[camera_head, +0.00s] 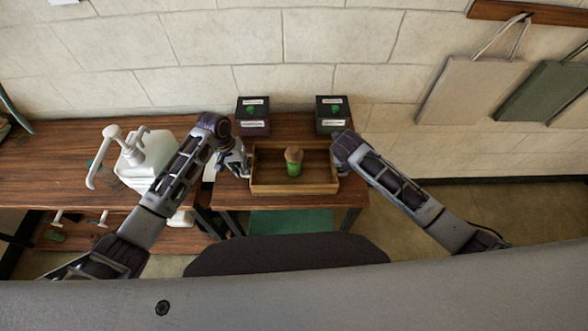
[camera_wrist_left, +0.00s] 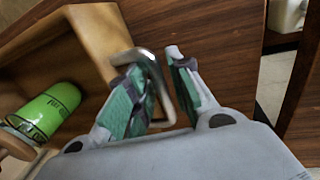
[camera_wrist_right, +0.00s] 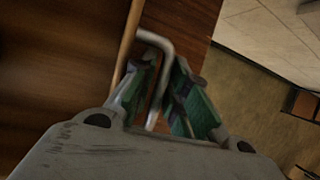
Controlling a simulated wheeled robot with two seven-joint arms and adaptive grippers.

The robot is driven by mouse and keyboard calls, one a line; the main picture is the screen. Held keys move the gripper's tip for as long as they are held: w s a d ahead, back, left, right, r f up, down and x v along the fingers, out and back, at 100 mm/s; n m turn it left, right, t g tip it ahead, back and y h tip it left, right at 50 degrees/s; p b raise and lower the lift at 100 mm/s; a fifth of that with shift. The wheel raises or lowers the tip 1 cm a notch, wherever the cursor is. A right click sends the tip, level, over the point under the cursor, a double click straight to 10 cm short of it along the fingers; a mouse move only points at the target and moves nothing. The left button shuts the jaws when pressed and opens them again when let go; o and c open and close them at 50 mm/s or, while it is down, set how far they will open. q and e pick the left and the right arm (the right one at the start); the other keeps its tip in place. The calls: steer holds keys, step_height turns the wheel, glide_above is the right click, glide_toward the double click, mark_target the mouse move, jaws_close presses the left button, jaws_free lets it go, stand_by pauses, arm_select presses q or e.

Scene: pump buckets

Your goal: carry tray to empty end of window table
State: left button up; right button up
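A wooden tray (camera_head: 295,188) is over the small brown table in the head view, close to its front edge. I cannot tell whether it touches the tabletop.
Two dark labelled boxes (camera_head: 253,116) (camera_head: 331,114) stand behind the tray near the wall. A longer wooden table (camera_head: 60,160) at left bears a white pump container (camera_head: 143,165). Bags (camera_head: 470,90) hang on the wall at right. The floor at right (camera_head: 500,205) looks clear.

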arm_select(q)
jaws_close()
arm_select(e)
jaws_close()
arm_select(q)
steer(key=shift+r, duration=0.2)
arm_select(e)
steer(key=shift+w+r, duration=0.1)
steer(key=shift+r, duration=0.1)
arm_select(q)
steer(key=shift+r, duration=0.1)
arm_select(e)
steer(key=shift+r, duration=0.1)
